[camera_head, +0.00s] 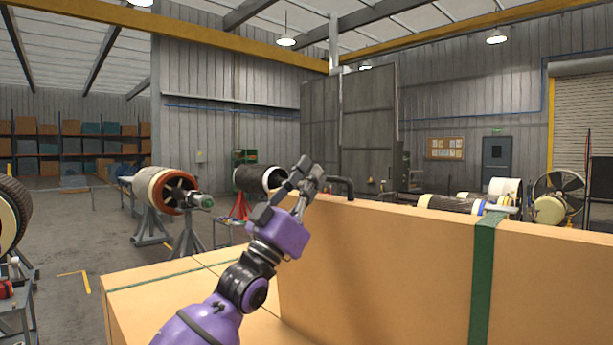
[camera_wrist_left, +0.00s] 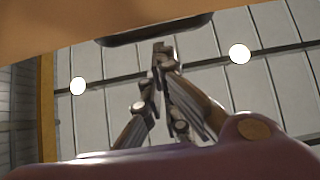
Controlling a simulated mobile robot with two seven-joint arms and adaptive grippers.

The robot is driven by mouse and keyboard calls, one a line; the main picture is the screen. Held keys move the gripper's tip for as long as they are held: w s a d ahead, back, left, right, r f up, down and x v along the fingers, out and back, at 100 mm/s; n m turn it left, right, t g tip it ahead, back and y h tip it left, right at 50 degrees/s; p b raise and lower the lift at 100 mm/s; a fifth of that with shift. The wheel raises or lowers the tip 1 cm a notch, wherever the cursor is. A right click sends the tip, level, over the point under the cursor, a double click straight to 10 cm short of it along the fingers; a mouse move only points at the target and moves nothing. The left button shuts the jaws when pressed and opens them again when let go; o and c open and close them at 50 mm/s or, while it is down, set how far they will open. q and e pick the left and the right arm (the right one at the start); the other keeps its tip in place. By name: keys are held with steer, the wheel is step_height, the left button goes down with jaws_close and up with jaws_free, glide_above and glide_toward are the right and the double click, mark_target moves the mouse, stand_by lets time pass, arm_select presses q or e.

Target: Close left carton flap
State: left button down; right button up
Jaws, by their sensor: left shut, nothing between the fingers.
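A large tan carton panel (camera_head: 390,255) with a green strap stands upright across the right half of the head view; it looks like a raised flap. A lower, flat tan carton surface (camera_head: 150,290) with a seam lies to its left. My left gripper (camera_head: 311,172) is shut and empty, pointing up at the top left corner of the upright panel. I cannot tell whether it touches the panel. In the left wrist view, the shut fingers (camera_wrist_left: 163,52) point toward the ceiling, with a tan surface (camera_wrist_left: 60,18) along the top edge. My right gripper is not in view.
A rotor (camera_head: 165,190) on stands is at the left, and a dark cylinder (camera_head: 258,178) is behind my gripper. More rotors (camera_head: 455,204) and a fan (camera_head: 559,195) are beyond the panel at the right. Open floor (camera_head: 60,235) shows at the left.

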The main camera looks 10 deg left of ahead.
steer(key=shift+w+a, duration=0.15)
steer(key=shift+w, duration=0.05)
